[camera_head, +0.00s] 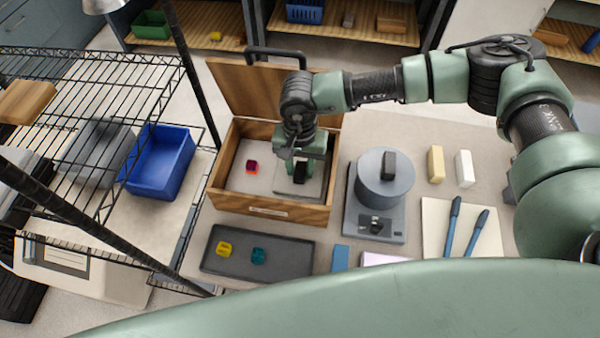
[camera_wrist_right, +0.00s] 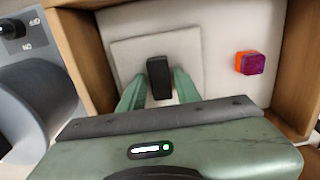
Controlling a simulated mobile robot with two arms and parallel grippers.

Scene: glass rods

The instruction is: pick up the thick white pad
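A square white pad (camera_wrist_right: 130,55) lies flat on the pale floor inside the wooden box; in the head view the pad (camera_head: 316,184) looks greyish and is partly covered. A small black block (camera_wrist_right: 158,77) shows over the pad, seemingly resting on it. My right gripper (camera_wrist_right: 157,90) points down into the box, its two green fingers apart on either side of the black block. I cannot tell whether they touch it. In the head view the right gripper (camera_head: 300,163) hides part of the pad and block. My left gripper is out of view.
The open wooden box (camera_head: 270,208) also holds a red-purple cube (camera_head: 251,167). A grey scale (camera_head: 375,226) stands right of it, then a yellow block (camera_head: 436,163) and a white block (camera_head: 464,168). A dark tray (camera_head: 290,262) lies in front. A wire rack (camera_head: 90,75) is at left.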

